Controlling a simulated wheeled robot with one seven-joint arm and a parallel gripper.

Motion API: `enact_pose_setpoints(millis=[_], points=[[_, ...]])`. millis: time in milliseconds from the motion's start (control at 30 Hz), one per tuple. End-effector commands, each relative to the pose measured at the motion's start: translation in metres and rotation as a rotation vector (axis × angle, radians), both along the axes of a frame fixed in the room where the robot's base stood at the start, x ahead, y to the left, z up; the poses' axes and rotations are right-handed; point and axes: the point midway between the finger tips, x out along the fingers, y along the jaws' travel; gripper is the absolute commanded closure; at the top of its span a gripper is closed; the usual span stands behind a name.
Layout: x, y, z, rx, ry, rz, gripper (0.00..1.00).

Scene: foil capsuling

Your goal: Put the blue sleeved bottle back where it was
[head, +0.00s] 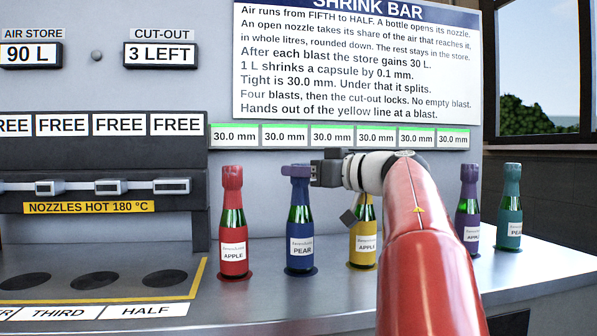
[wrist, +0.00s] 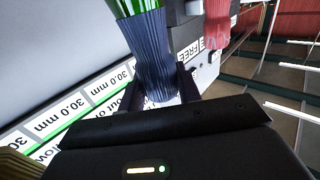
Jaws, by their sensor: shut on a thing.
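The blue sleeved bottle (head: 300,240), labelled PEAR, is upright in the row on the counter, between the red bottle (head: 233,230) and the yellow bottle (head: 363,235). Its base is over a dark round spot; I cannot tell whether it fully rests there. My gripper (head: 297,172) is shut on the blue sleeve at the bottle's neck, reaching in from the right. In the wrist view, the ribbed blue sleeve (wrist: 150,50) sits between my two dark fingers, with green glass beyond it.
My arm hides part of the yellow bottle. A purple bottle (head: 468,210) and a teal bottle (head: 511,210) stand to the right. Hot nozzles (head: 110,187) and a yellow line (head: 199,280) are to the left. Every visible gauge (head: 284,137) reads 30.0 mm. The counter front is clear.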

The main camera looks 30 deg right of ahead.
Motion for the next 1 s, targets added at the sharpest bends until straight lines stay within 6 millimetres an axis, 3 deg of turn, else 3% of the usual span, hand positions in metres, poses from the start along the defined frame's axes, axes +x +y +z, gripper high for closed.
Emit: enact_pose_setpoints(millis=[267,300,433,800,1000], points=[[-0.001,0.001,-0.002,0.001,-0.002,0.0,1.0],[0.0,0.0,-0.003,0.001,0.0,0.0,0.63],[0.0,0.0,-0.003,0.001,0.0,0.0,0.46],[-0.001,0.0,0.002,-0.001,0.0,0.0,0.45],[-0.03,-0.016,0.001,0.0,-0.001,-0.004,0.45]])
